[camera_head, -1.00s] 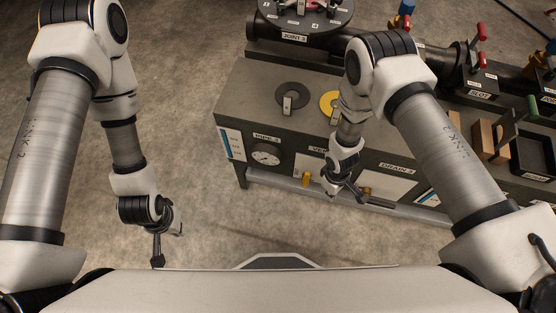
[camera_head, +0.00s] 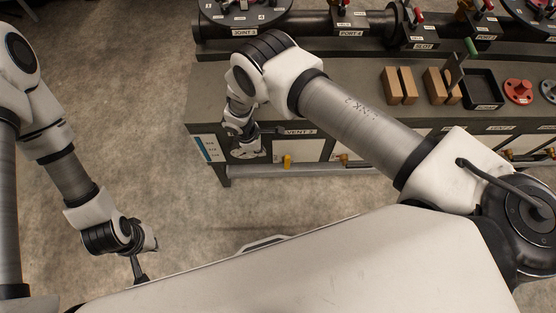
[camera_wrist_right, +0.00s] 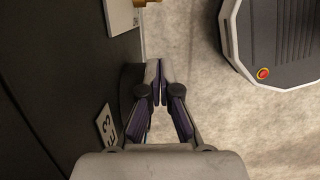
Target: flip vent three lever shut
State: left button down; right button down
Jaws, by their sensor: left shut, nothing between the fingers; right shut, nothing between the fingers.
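The VENT 3 label (camera_head: 300,131) is on the front of the bench. A yellow lever (camera_head: 287,161) sits below it; I cannot tell whether its valve is open or shut. My right gripper (camera_head: 279,131) is shut and empty, just left of the label and above the lever. In the right wrist view the right gripper (camera_wrist_right: 153,72) has its fingertips together beside the dark bench front. A label ending in 3 (camera_wrist_right: 105,123) is left of the fingers, and a brass-coloured part (camera_wrist_right: 146,3) is cut off at the top edge. My left gripper (camera_head: 139,275) is shut and empty over the floor.
Another brass-coloured lever (camera_head: 342,158) is right of the yellow one. A rail (camera_head: 310,170) runs along the bench's lower front. Wooden blocks (camera_head: 400,85) and a black tray (camera_head: 484,90) stand on the bench top. The floor (camera_head: 190,200) before the bench is clear.

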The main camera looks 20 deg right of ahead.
aim_at(287, 159)
jog(key=s+d+f+b, duration=0.1)
jog(key=d+f+b, duration=0.4)
jog(key=b, duration=0.8)
jog(key=x, duration=0.2)
jog(key=shift+s+d+f, duration=0.2)
jog(key=shift+s+f, duration=0.05)
jog(key=shift+f, duration=0.1)
jog(key=shift+d, duration=0.15)
